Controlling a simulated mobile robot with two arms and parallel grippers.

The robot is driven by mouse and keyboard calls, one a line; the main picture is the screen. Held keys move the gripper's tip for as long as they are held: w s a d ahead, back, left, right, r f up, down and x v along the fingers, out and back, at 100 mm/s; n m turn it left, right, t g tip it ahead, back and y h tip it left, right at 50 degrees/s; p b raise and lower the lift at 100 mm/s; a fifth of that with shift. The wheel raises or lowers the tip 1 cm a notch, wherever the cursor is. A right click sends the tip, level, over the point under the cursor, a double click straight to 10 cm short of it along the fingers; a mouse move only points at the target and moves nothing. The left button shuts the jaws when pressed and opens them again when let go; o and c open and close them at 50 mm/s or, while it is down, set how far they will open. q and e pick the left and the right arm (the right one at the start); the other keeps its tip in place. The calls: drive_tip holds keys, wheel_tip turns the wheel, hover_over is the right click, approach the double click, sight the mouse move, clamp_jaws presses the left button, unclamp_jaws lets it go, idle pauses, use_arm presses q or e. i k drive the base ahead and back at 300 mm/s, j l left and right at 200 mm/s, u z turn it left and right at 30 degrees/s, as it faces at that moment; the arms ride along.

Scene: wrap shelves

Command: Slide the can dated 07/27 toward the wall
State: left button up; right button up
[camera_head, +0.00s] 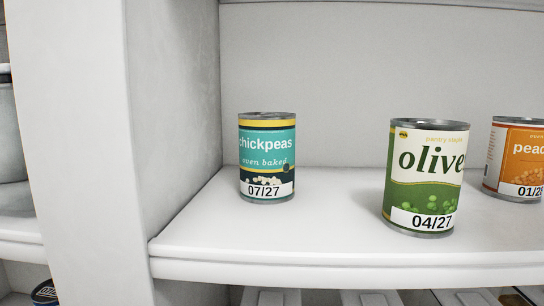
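The can dated 07/27 (267,157) is a teal and dark chickpeas can with a yellow band. It stands upright on the white shelf (330,232), left of the other cans and near the left side wall (178,110). A gap of bare shelf lies between it and the back wall (330,60), and it stands apart from the left wall. Neither of my grippers is in view.
A green olive can (424,180) dated 04/27 stands to the right, nearer the front edge. An orange can (515,158), its label partly cut off, stands at the far right. Shelf between the chickpeas and olive cans is clear.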

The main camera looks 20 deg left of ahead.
sight(267, 141)
drive_tip(key=k+j, duration=0.25)
drive_tip(key=k, duration=0.25)
drive_tip(key=k+j, duration=0.2)
drive_tip(key=k, duration=0.25)
drive_tip(key=k+j, duration=0.25)
drive_tip(key=k, duration=0.25)
